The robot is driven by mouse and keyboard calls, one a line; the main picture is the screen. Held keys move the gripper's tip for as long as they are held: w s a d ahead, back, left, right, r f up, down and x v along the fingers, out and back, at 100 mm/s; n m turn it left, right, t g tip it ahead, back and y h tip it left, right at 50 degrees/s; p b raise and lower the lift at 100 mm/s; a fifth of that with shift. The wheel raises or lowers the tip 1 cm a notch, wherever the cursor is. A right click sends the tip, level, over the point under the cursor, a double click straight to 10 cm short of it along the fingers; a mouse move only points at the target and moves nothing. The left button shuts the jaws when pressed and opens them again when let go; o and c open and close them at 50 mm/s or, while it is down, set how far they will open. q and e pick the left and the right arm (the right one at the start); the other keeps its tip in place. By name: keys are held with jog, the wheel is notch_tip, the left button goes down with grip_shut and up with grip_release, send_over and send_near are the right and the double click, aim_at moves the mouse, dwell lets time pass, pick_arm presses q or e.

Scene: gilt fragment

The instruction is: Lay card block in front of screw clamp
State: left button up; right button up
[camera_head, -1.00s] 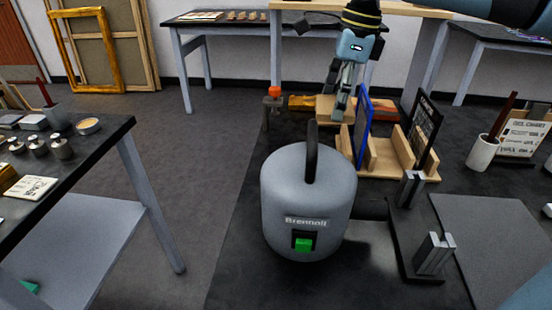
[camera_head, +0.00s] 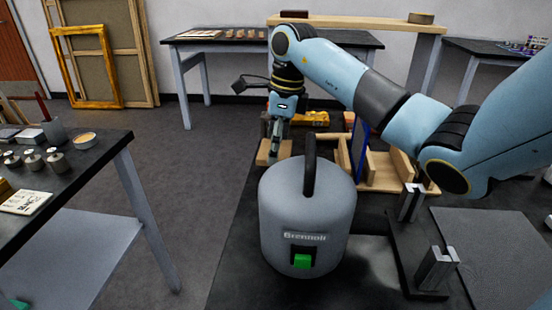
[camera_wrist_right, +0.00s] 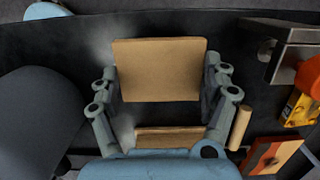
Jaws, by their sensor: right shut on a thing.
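My right gripper (camera_head: 277,150) is shut on the tan card block (camera_head: 264,156), which shows behind the grey kettle-like tank. In the right wrist view the block (camera_wrist_right: 158,72) sits between the two fingers of the gripper (camera_wrist_right: 160,92). The grey metal screw clamp (camera_wrist_right: 290,52) with its orange-red knob stands to the right of the block there, apart from it. In the head view the clamp is mostly hidden behind my gripper. I cannot tell whether the block touches the bench. My left gripper is not in view.
The grey tank (camera_head: 306,215) with a black handle stands in front of the block. A wooden rack (camera_head: 380,172) with a blue panel (camera_head: 359,145) is to the right. An orange tool (camera_head: 312,118) lies behind. Grey metal brackets (camera_head: 436,268) stand at the front right.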

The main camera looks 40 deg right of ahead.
aim_at(284, 150)
jog(key=shift+f, duration=2)
jog(key=shift+f, duration=0.2)
jog(key=o, duration=1.1)
jog(key=shift+r, duration=0.1)
jog(key=r, duration=0.4)
jog(key=s+r, duration=0.1)
jog(key=r, duration=0.3)
jog(key=d+r, duration=0.1)
jog(key=r, duration=0.3)
jog(key=shift+s+r, duration=0.1)
jog(key=shift+s, duration=0.1)
jog(key=shift+r, duration=0.1)
